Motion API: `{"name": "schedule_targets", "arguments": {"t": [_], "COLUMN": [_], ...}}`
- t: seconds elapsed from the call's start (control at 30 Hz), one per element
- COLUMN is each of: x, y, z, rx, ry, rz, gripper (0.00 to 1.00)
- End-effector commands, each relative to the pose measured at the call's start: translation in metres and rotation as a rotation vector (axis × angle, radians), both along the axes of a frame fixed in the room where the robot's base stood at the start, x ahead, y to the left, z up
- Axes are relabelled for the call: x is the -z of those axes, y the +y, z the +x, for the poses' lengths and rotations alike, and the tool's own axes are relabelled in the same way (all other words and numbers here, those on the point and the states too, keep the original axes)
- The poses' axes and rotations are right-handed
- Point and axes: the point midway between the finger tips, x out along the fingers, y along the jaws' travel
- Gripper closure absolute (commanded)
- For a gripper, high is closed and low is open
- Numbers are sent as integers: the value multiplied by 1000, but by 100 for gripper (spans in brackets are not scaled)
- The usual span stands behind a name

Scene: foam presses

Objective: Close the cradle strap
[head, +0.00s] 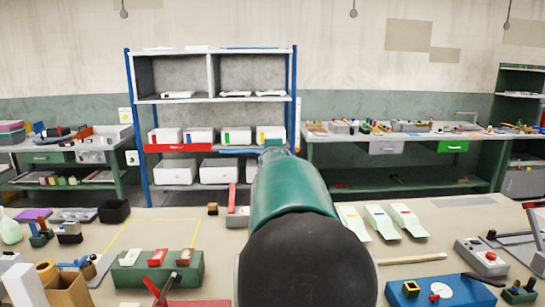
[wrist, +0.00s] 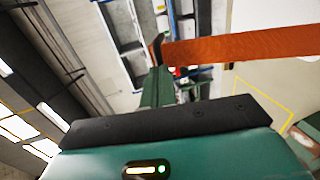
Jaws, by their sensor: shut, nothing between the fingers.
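In the wrist view a flat orange-red band (wrist: 240,48), which looks like the strap, runs from the right edge to the tip of my gripper (wrist: 157,50). My gripper is shut with nothing between its fingers. The band's end lies beside or behind the dark fingertip; I cannot tell whether they touch. In the head view my green and black arm fills the middle and hides my gripper. A narrow red upright piece (head: 232,197) stands on a small grey base (head: 237,219) just left of my arm; I cannot tell whether it is the same strap. No cradle is clearly identifiable.
The bench holds a green block (head: 130,274) with coloured pieces, a black bin (head: 113,211), pale wedges (head: 380,221), a blue board (head: 455,293) and a grey red-button box (head: 480,262). A yellow outline (head: 150,221) marks mostly clear bench at left. Shelving (head: 140,98) stands behind.

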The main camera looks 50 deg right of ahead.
Motion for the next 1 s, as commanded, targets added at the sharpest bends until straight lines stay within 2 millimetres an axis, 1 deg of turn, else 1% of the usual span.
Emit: {"name": "schedule_targets", "arguments": {"t": [0.47,0.87,1.0], "x": [3,9,14], "y": [-10,-28,-36], "z": [9,23,32], "rx": [-1,0,-1], "ry": [67,131,166], "rz": [75,150,189], "gripper": [100,100,100]}}
